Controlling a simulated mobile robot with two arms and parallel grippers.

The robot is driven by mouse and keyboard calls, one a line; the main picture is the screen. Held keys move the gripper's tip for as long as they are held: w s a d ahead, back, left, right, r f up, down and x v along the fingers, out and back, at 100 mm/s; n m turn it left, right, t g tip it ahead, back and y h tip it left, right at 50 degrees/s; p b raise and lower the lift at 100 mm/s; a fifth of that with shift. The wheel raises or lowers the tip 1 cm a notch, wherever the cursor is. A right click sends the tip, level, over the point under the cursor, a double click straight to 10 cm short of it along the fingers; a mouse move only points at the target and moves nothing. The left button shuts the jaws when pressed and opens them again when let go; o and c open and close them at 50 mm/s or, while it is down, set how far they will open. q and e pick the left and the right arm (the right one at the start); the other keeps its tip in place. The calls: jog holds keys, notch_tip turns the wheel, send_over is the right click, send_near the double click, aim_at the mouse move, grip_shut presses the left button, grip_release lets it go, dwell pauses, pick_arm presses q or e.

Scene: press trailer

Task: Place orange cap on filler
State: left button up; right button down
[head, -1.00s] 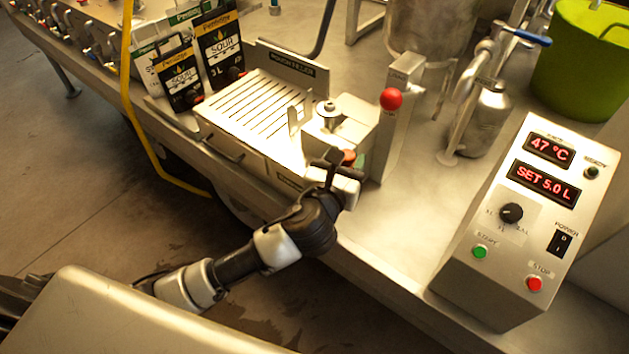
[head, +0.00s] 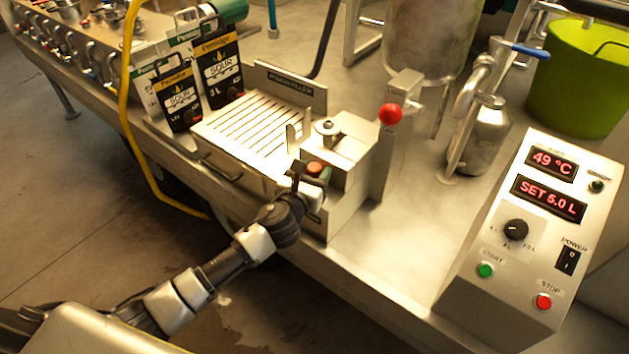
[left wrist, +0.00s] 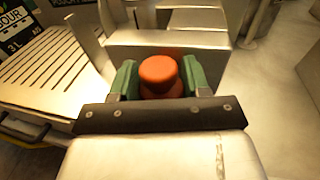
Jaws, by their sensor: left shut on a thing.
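The orange cap (left wrist: 160,74) sits between the green finger pads of my left gripper (left wrist: 160,80) in the left wrist view. In the head view the cap (head: 315,168) shows at the fingers of my left gripper (head: 309,178), which is shut on it. Both are at the front of the steel filler (head: 346,146), near the table edge. The filler has a round metal fitting (head: 327,128) on top and a lever with a red ball (head: 390,113). I cannot tell whether the cap touches the filler. My right gripper is not in view.
A control box (head: 538,225) with lit displays stands at right. A green bucket (head: 578,75) stands at back right. The table between filler and control box is clear.

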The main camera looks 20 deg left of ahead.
pick_arm(q)
jog(key=shift+f, duration=1.05)
jog(key=shift+f+b, duration=0.15)
jog(key=shift+b, duration=0.15)
jog(key=o, duration=1)
